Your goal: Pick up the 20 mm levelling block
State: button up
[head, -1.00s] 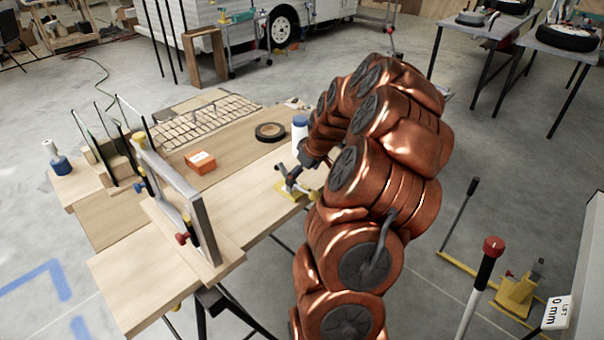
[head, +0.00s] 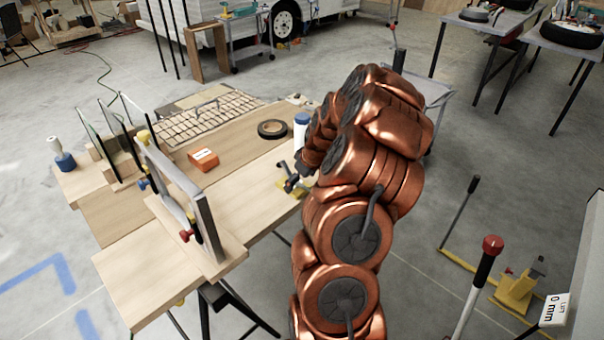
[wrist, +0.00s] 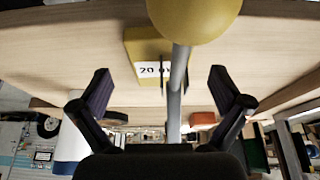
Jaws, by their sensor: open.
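A yellow block (wrist: 146,45) with a white label reading "20" stands on the pale wood surface in the wrist view, beyond my fingertips. My gripper (wrist: 158,90) is open, with one dark finger on each side and nothing held between them. A grey rod with a yellow ball end (wrist: 195,14) crosses the wrist view between the fingers and covers part of the block's right side. In the head view my gripper (head: 289,176) is low at the right edge of the workbench, beside a small yellow patch (head: 291,190). My arm hides part of this area.
The workbench (head: 135,285) also carries an orange box (head: 204,160), a black tape roll (head: 272,129), a white-and-blue bottle (head: 301,131) close to my arm, and a clamped upright frame (head: 188,200). The bench middle is clear. A red-topped lever (head: 487,265) stands on the right.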

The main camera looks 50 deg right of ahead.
jog(key=shift+p+x, duration=0.3)
jog(key=shift+x, duration=1)
jog(key=c, duration=1.3)
jog(key=shift+s, duration=0.1)
